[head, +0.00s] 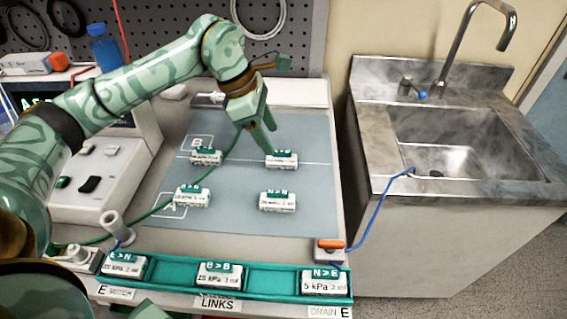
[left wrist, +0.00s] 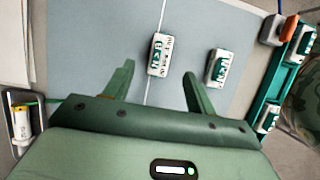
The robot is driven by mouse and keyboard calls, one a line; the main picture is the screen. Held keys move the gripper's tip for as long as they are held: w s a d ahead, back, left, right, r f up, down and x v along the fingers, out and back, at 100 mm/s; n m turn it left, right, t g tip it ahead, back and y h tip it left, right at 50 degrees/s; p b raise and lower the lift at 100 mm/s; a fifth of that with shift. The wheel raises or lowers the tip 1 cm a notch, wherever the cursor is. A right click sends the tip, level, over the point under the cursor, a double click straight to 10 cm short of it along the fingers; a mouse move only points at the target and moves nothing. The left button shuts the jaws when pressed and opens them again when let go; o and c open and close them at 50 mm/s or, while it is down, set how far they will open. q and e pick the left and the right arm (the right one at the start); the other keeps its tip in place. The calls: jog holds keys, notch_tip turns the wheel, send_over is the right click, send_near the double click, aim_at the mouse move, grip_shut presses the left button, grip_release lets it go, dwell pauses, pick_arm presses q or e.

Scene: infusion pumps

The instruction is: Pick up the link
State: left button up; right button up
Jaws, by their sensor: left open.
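Several white link blocks with green labelled tops are in view. One link (head: 281,159) stands on the grey mat (head: 305,135) at its right, over the white line. My left gripper (head: 270,146) is at this link, pointing down. In the left wrist view the gripper (left wrist: 158,76) is open, and the same link (left wrist: 160,54) lies just beyond the space between the fingertips. A second link (head: 278,201) is nearer on the mat and shows right of the fingers in the wrist view (left wrist: 218,67). Two more links (head: 206,157) (head: 193,195) stand at the mat's left.
A green rack (head: 260,277) marked LINKS along the bench front holds three more links. A pump unit (head: 105,170) stands left of the mat. An orange-topped fitting (head: 330,248) with a blue tube is at the rack's right. A steel sink (head: 465,140) is at right.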

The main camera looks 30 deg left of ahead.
aim_at(283, 158)
pick_arm(q)
jog(key=b+x, duration=0.2)
jog(key=x, duration=0.4)
jog(key=shift+d+f, duration=0.1)
jog(key=shift+s, duration=0.1)
jog(key=shift+c, duration=0.9)
jog(key=c, duration=0.9)
